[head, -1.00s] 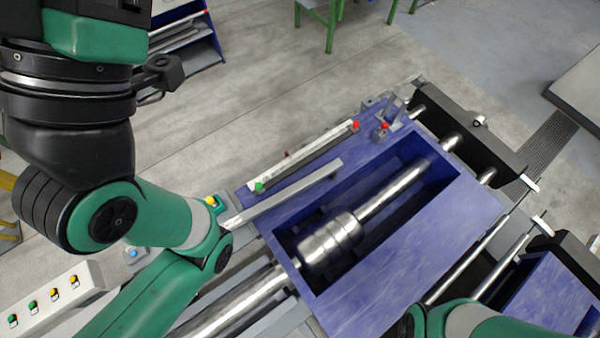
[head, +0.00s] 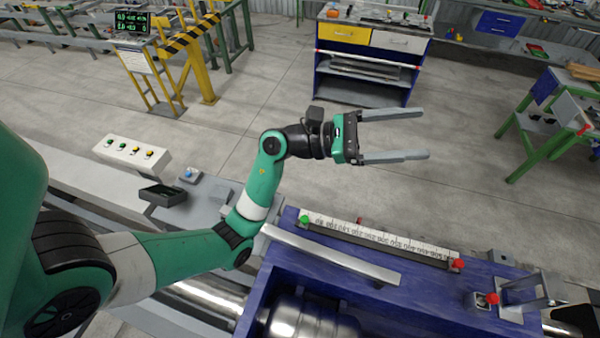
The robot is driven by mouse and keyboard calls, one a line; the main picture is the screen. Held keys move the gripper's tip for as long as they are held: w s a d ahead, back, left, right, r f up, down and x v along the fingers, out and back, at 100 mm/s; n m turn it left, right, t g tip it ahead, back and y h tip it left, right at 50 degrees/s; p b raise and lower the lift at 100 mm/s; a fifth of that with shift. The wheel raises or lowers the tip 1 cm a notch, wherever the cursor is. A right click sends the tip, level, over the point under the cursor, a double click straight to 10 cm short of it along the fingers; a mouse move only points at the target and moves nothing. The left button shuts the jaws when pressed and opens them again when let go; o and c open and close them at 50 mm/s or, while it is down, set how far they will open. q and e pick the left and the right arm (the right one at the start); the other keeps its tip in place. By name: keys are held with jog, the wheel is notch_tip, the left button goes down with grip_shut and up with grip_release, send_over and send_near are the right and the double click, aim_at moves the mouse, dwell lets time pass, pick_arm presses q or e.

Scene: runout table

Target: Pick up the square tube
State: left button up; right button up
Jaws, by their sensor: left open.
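The square tube (head: 330,255) is a long, plain grey bar lying slantwise on the blue runout table (head: 262,290), beside a white ruled scale. My left gripper (head: 425,133) is open and empty, with its two grey fingers pointing right. In the picture it shows above the tube and the scale, over the floor beyond the table, well apart from the tube. My left forearm crosses near the tube's left end. I cannot tell whether they touch. My right gripper is not in view.
The ruled scale (head: 378,240) has a green button at its left end and a red one at its right. A steel roller (head: 310,318) sits in the table's trough. A button box (head: 133,152) and a black tray (head: 163,194) are at left. A drawer bench (head: 368,60) stands behind.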

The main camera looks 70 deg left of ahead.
pick_arm(q)
jog(key=a+f+g+y+b, duration=0.2)
jog(key=a+f+g+y, duration=0.15)
jog(key=f, duration=1.15)
jog(key=g+y+b, duration=0.4)
jog(key=g, duration=0.8)
send_near(298, 240)
jog(key=b+x, duration=0.2)
jog(key=x, duration=0.1)
jog(key=b+x, duration=0.1)
jog(key=x, duration=0.1)
jog(key=shift+s+a+f, duration=0.1)
jog(key=shift+s+f, duration=0.1)
jog(key=shift+s, duration=0.05)
jog(key=shift+w+f, duration=0.2)
jog(key=shift+f, duration=0.1)
jog(key=b+x, duration=0.1)
jog(key=x, duration=0.2)
jog(key=b+x, duration=0.1)
jog(key=x, duration=0.1)
jog(key=shift+w+d+b, duration=0.2)
jog(key=shift+d+b, duration=0.1)
jog(key=shift+d, duration=0.05)
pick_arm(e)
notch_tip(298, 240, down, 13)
pick_arm(q)
jog(key=shift+c, duration=0.2)
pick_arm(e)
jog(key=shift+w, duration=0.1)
